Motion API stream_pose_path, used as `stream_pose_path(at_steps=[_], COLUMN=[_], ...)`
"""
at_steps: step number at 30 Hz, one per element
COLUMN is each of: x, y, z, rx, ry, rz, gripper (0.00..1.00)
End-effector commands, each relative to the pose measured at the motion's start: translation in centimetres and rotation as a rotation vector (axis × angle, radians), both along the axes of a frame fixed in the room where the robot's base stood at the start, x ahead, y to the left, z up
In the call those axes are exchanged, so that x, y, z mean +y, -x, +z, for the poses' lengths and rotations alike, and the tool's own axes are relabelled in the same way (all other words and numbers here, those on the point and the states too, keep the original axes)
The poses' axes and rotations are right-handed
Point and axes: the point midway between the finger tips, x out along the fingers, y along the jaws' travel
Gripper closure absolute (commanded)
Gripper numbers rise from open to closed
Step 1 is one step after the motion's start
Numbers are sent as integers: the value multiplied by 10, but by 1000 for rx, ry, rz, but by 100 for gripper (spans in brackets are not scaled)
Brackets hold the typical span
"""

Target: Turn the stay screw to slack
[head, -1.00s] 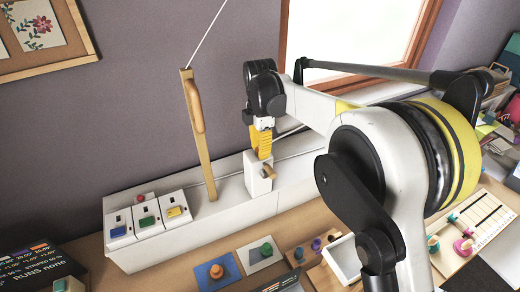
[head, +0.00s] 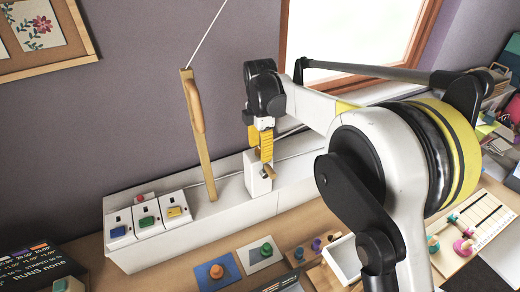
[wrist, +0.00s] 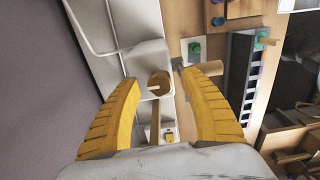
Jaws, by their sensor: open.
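A white block (head: 257,183) stands on the long white housing and carries a wooden screw (head: 269,173) on its front. The wrist view shows a round wooden knob (wrist: 158,84) beside the white block, between my fingers. A wooden cylinder (wrist: 210,68) shows just beyond the right finger; I cannot tell how it joins the knob. My gripper (wrist: 158,75) has its yellow fingers spread, one on each side of the knob, and holds nothing. In the head view my gripper (head: 265,155) is right above the block, and partly hides it.
A wooden post (head: 200,150) with a rounded handle and a taut cord stands left of my gripper. Small switch boxes (head: 146,217) sit at the housing's left. Blue and grey plates with knobs (head: 217,273) and a white tray (head: 346,258) lie in front.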

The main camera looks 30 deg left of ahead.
Motion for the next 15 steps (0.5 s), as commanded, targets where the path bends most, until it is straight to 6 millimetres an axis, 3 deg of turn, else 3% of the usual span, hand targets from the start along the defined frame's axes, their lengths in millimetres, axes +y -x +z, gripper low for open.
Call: stream_pose_path(at_steps=[5, 15], x=[0, 0], y=[0, 0], z=[15, 88], rx=[0, 0], ry=[0, 0], rz=[0, 0], gripper=[48, 48])
